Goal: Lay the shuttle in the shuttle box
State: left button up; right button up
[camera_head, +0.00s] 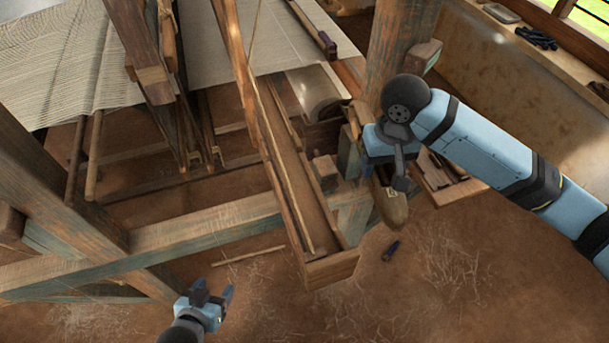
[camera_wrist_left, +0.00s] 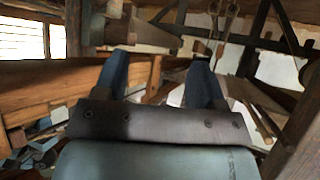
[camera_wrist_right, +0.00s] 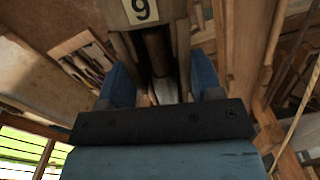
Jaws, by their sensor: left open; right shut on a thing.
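The shuttle (camera_head: 393,208) is a brown wooden boat shape with a blunt rounded tip, held beside the loom in the head view. My right gripper (camera_head: 385,172) is shut on it and hides its middle. In the right wrist view, the shuttle (camera_wrist_right: 152,40) lies between the fingers, with a hollow and a "9" label. The shuttle box (camera_head: 333,266) is the long wooden trough at the near end of the loom's beam, left of the shuttle and apart from it; its channel looks empty. My left gripper (camera_head: 213,291) is open and empty, low at the front left.
Loom posts and beams (camera_head: 150,240) fill the left and middle. Woven cloth (camera_head: 65,60) stretches at the back left. A tray of tools (camera_head: 445,192) stands right of the shuttle.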

jog(key=a+f+b, duration=0.1)
jog(key=a, duration=0.4)
jog(key=s+a+f+n+b, duration=0.1)
jog(key=a+f+b, duration=0.1)
jog(key=a, duration=0.3)
jog(key=a+f+n+b, duration=0.1)
jog(key=a+f+b, duration=0.1)
jog(key=a, duration=0.3)
jog(key=shift+s, duration=0.25)
jog(key=shift+d+f+b, duration=0.1)
jog(key=shift+f+b, duration=0.5)
jog(key=shift+b, duration=0.25)
jog(key=shift+f, duration=1.8)
pick_arm(q)
jog(key=shift+m, duration=0.3)
jog(key=f, duration=0.4)
jog(key=shift+w+d+f, duration=0.1)
jog(key=shift+d+f, duration=0.2)
jog(key=shift+f, duration=0.1)
pick_arm(e)
jog(key=shift+f, duration=0.1)
